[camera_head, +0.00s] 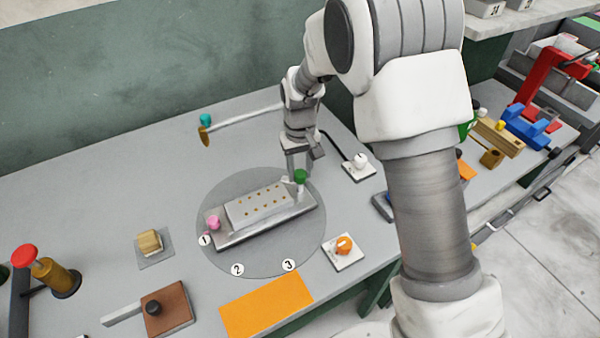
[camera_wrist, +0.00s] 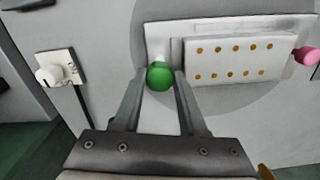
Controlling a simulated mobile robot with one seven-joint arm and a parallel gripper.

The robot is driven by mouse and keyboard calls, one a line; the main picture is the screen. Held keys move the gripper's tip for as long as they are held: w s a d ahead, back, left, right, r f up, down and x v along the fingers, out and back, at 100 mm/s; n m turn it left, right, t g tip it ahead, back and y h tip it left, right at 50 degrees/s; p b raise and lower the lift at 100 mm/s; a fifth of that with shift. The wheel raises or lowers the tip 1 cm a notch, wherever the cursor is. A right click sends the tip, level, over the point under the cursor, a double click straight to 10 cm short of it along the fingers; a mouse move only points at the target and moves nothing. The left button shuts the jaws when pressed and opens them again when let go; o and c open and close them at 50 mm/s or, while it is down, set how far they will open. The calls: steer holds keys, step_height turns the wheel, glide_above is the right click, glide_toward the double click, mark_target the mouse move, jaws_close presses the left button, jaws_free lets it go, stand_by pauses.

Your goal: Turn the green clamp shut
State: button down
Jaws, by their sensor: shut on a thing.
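The green clamp (camera_head: 300,177) is at the right end of a light fixture plate (camera_head: 232,239); its round green knob also shows in the wrist view (camera_wrist: 159,76). My gripper (camera_head: 301,172) reaches down to it from behind. In the wrist view my gripper (camera_wrist: 159,84) has a finger on each side of the green knob and is shut on it. A pink clamp knob (camera_head: 213,222) is at the plate's left end; it also shows in the wrist view (camera_wrist: 306,55). A white block with rows of brass dots (camera_head: 258,206) lies on the plate between the clamps.
The plate rests on a round grey disc (camera_head: 262,262) with numbered marks. A white knob box (camera_head: 359,167) and an orange knob box (camera_head: 343,252) stand to the right. An orange mat (camera_head: 266,305) lies in front. A thin arm with a teal knob (camera_head: 206,119) is behind.

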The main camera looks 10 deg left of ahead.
mark_target(301, 173)
steer(key=n, duration=0.4)
steer(key=shift+w+n+b, duration=0.1)
steer(key=shift+n+b, duration=0.2)
steer(key=shift+b, duration=0.05)
steer(key=shift+n, duration=2)
steer(key=shift+c, duration=2.2)
jaws_free()
steer(key=shift+r, duration=0.1)
step_height(301, 173, up, 17)
steer(key=shift+r+p, duration=0.15)
steer(key=shift+p, duration=0.15)
